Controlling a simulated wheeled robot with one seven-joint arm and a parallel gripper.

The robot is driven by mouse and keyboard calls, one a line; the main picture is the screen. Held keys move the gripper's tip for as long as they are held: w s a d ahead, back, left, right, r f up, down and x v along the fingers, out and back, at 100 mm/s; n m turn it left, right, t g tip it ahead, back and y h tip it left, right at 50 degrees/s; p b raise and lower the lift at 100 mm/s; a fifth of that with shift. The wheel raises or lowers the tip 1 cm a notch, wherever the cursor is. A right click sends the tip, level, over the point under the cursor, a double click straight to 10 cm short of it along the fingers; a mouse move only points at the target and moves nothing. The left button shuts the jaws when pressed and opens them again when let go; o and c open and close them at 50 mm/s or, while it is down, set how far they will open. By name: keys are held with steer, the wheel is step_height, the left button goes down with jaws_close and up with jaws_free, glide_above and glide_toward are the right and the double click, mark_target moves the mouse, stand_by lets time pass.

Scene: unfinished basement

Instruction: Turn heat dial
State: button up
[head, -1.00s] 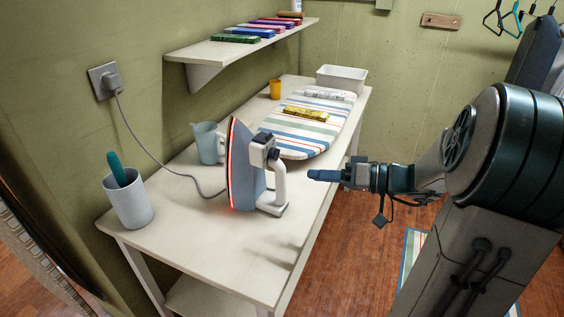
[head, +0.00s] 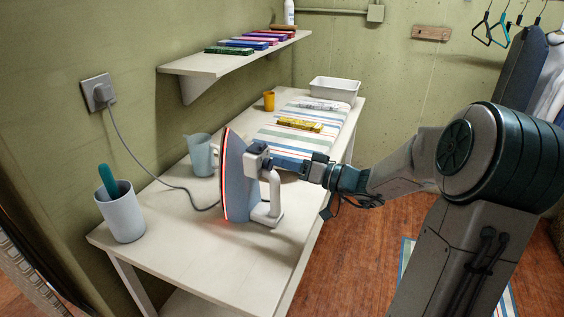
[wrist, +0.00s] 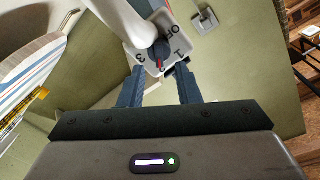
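A blue-grey iron (head: 238,178) with a glowing red edge stands upright on its heel on the table, its white handle (head: 274,195) toward my arm. In the wrist view its dark heat dial (wrist: 159,50) sits on a light plate (wrist: 145,60) marked OFF, 1 and 3. A red mark on the dial points down in that view, between 3 and 1. My gripper (wrist: 157,78) has its two blue fingers apart, with the dial between and just beyond their tips; I cannot tell whether they touch it. In the head view my gripper (head: 290,163) is at the iron's upper handle side.
The iron's cord runs to a wall socket (head: 97,92). A cup (head: 121,215) with a teal-handled tool and a translucent jug (head: 201,155) stand nearby. The table's front is clear.

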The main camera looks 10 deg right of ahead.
steer(key=shift+w+a, duration=0.45)
steer(key=shift+a, duration=0.05)
jaws_close()
steer(key=shift+f, duration=0.1)
steer(key=shift+w+m+b, duration=0.1)
steer(key=shift+m+b, duration=0.4)
steer(key=shift+m, duration=1.1)
steer(key=shift+d, duration=0.1)
jaws_free()
